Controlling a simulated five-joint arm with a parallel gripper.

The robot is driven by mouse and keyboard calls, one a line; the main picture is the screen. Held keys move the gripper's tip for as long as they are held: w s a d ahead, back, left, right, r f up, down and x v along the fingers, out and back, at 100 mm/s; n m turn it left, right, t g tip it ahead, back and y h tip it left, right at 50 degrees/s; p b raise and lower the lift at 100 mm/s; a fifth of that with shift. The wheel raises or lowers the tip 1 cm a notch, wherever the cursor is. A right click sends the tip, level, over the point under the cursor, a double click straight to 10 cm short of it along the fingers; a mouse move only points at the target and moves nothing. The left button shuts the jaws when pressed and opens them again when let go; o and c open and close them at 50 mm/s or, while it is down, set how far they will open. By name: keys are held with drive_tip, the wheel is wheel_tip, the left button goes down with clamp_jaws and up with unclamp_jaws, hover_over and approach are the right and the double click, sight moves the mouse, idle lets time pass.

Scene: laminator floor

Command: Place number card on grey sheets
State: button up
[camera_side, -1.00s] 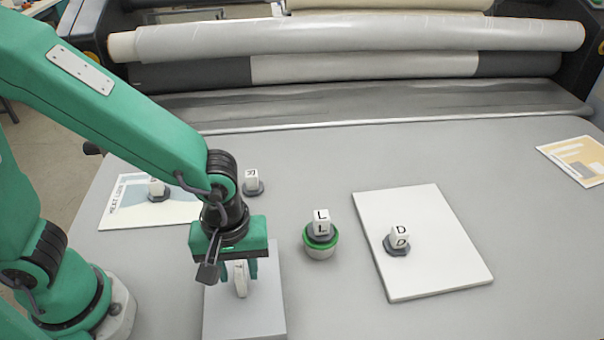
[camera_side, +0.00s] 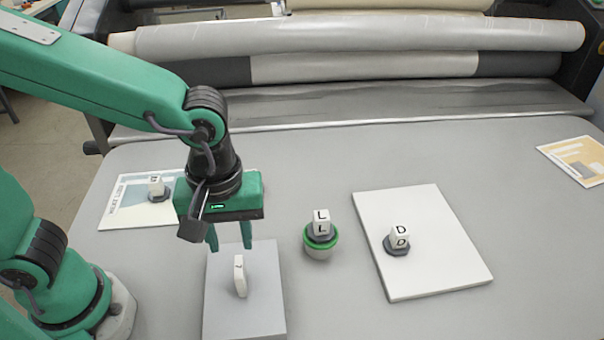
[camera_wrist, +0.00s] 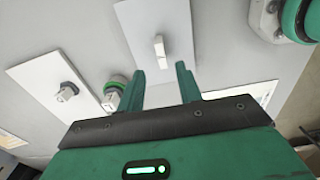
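The number card (camera_side: 240,276), a small white piece marked with what looks like a 7, stands upright on the grey sheets (camera_side: 263,310), a pale grey stack at the front. In the wrist view the card (camera_wrist: 159,50) is beyond my fingers, on the sheets (camera_wrist: 178,22). My gripper (camera_side: 230,245) is above and behind the card in the side view. Its two green fingers are apart with nothing between them, clear of the card. In the wrist view the open fingers (camera_wrist: 161,78) point toward it.
A green-rimmed pot (camera_side: 319,251) with an L block (camera_side: 321,222) stands right of the sheets. A D block (camera_side: 400,237) sits on a white board (camera_side: 450,265). Another block (camera_side: 156,186) rests on a printed sheet (camera_side: 120,212) at left. Rollers (camera_side: 360,37) span the back.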

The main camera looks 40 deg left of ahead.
idle(0.3)
drive_tip(key=a+r+m+t, duration=0.2)
drive_tip(key=a+r+m, duration=0.1)
drive_tip(key=a, duration=0.6)
drive_tip(key=a+r+m+t, duration=0.3)
drive_tip(key=a+m, duration=0.3)
drive_tip(key=a, duration=0.4)
drive_tip(key=shift+w+a+r+t, duration=0.15)
drive_tip(key=shift+a+r+t, duration=0.15)
drive_tip(key=shift+r, duration=0.25)
